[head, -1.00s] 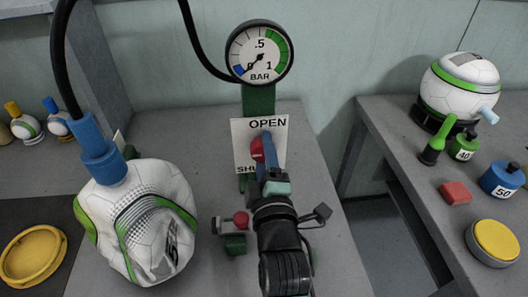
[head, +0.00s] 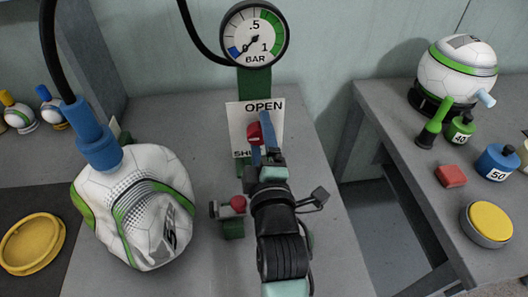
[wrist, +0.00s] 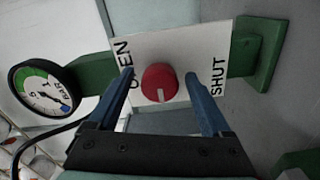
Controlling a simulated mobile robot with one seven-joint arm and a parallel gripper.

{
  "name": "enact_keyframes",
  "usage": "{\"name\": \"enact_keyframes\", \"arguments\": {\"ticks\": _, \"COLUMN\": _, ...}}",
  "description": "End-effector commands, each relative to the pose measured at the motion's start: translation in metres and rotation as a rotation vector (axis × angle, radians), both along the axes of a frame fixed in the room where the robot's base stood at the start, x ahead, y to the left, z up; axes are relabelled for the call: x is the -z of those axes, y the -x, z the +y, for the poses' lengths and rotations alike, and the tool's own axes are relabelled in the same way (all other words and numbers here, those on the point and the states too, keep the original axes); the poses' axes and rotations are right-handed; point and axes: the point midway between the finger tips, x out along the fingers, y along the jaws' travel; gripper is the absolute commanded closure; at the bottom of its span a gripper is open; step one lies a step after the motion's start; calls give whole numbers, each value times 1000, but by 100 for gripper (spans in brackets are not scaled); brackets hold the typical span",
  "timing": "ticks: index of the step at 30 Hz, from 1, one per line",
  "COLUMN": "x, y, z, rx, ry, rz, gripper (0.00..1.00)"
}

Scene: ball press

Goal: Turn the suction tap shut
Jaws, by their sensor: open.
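The suction tap is a round red knob (wrist: 160,83) with a white mark pointing to the bottom of the wrist view, on a white plate (wrist: 180,50) lettered OPEN and SHUT. In the wrist view OPEN is at the left and SHUT at the right. The tap also shows in the head view (head: 254,134), partly hidden by a blue finger. My gripper (wrist: 160,77) is open, its two blue fingers on either side of the knob with gaps showing. I cannot tell how deep the tips reach. The pressure gauge (head: 255,34) above has its needle near 0.
A crumpled white and green ball (head: 135,205) hangs on a blue nozzle (head: 92,135) with a black hose at left. A small red-topped green fitting (head: 233,225) is beside my wrist. A second bench at right holds a ball (head: 456,72) and a yellow-topped disc (head: 489,223).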

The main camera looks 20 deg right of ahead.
Motion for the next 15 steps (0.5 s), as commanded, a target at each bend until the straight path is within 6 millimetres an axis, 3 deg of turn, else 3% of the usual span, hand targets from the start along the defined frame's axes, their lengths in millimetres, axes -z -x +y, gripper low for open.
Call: {"name": "enact_keyframes", "arguments": {"ticks": 15, "x": 1, "y": 81, "z": 23, "rx": -1, "ry": 2, "rz": 4, "gripper": 17}}
